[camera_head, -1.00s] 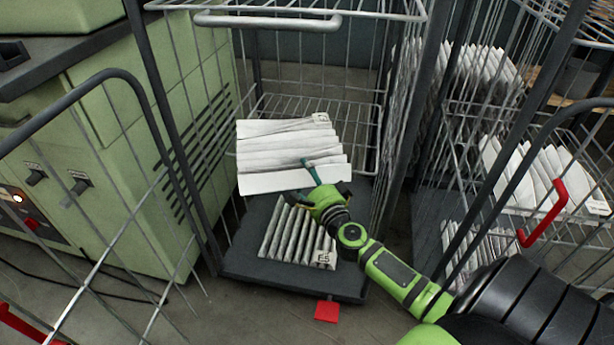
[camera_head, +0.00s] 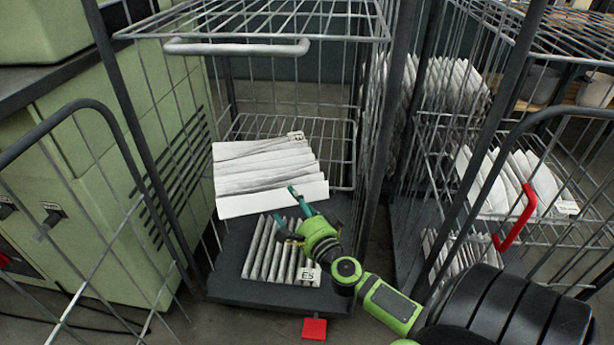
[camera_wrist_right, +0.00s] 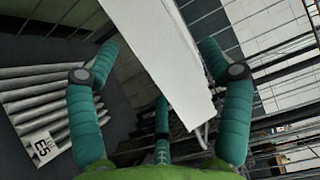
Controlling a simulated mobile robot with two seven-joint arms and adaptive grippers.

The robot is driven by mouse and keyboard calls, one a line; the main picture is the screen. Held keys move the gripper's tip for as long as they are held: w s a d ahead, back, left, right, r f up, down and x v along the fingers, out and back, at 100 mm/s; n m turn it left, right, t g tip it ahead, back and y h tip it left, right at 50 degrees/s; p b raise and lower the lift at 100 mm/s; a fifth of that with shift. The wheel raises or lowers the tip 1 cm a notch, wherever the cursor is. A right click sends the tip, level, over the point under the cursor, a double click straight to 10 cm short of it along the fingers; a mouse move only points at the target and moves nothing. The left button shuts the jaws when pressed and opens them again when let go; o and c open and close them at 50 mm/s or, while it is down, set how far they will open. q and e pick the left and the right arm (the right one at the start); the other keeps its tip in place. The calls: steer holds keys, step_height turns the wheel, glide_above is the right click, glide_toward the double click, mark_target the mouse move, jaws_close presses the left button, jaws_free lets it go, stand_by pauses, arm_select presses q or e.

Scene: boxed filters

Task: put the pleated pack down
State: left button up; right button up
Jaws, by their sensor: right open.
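A white pleated pack (camera_head: 268,180) with a small label at its far corner lies tilted in the middle roll cage, above the cage's dark base (camera_head: 235,290). What bears it is hidden. My right gripper (camera_head: 294,212) is open at the pack's near right edge. In the right wrist view the white pack (camera_wrist_right: 165,50) runs between the spread teal fingers, with gaps at both sides. A grey pleated pack (camera_head: 270,250) labelled E5 lies on the base just below; it also shows at the left in the right wrist view (camera_wrist_right: 40,100). My left gripper is out of view.
The cage's wire walls and top handle (camera_head: 235,48) stand close around. A green cabinet (camera_head: 120,150) is at the left. Another cage at the right holds several white packs (camera_head: 520,180) and has a red handle (camera_head: 515,215). A red tab (camera_head: 314,328) sits at the base's front.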

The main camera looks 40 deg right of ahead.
steer(key=v, duration=0.6)
steer(key=s+a+f+n+g+y, duration=0.25)
steer(key=a+n+y, duration=0.45)
steer(key=a, duration=0.4)
steer(key=s+a+f+n+g+y, duration=0.1)
steer(key=s+a+n+g+y, duration=0.25)
steer(key=a+n, duration=0.7)
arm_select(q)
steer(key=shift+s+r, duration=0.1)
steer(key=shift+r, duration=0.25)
arm_select(e)
steer(key=s+d+f+n+g+h, duration=0.2)
steer(key=s+f+g+h, duration=0.1)
steer(key=s, duration=0.3)
steer(key=s+d+f+n+g+h, duration=0.3)
steer(key=s+f+g, duration=0.1)
steer(key=s+g, duration=0.1)
steer(key=shift+s+f, duration=0.25)
steer(key=shift+s, duration=0.25)
